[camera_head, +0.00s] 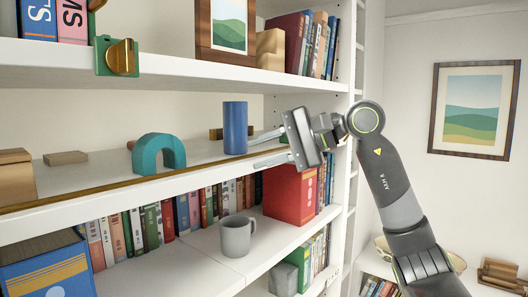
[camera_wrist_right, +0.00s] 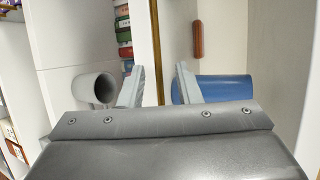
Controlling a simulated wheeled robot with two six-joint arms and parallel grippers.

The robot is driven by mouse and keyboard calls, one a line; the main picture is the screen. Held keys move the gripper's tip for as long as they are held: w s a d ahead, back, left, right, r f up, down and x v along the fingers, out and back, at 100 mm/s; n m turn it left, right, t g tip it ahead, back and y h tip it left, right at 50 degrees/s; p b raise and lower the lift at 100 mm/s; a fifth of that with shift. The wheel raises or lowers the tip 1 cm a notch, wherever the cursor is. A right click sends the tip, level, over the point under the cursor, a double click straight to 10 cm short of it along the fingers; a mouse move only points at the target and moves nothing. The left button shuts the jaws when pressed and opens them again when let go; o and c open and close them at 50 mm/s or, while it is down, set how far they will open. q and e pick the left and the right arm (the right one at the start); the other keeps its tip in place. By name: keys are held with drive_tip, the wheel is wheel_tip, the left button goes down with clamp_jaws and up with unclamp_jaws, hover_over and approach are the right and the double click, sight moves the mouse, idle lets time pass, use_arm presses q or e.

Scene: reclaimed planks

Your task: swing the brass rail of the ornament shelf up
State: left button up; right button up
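The brass rail (camera_head: 70,194) lies low along the front edge of the ornament shelf (camera_head: 200,178). Blue cylinder (camera_head: 235,128), teal arch (camera_head: 158,155) and a flat wooden block (camera_head: 66,158) stand on that shelf behind the rail. My right gripper (camera_head: 254,152) is open at the shelf's right front, close to the blue cylinder. In the right wrist view the rail (camera_wrist_right: 157,45) runs between the two spread fingers (camera_wrist_right: 158,88); I cannot tell whether either touches it. The blue cylinder (camera_wrist_right: 225,88) shows beyond one finger. My left gripper is out of view.
A green bracket with a brass knob (camera_head: 121,57) sits on the upper shelf's edge (camera_head: 190,71). Below are a grey mug (camera_head: 237,236), rows of books and a red box (camera_head: 291,194). A framed picture (camera_head: 474,108) hangs at right. Space before the shelf's left part is clear.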

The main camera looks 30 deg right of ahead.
drive_tip(key=shift+s+d+b, duration=0.2)
drive_tip(key=shift+d+b, duration=0.1)
drive_tip(key=shift+b, duration=0.05)
drive_tip(key=b+v, duration=0.5)
drive_tip(key=v, duration=1.1)
drive_tip(key=shift+s+d+r, duration=0.2)
drive_tip(key=shift+d, duration=0.05)
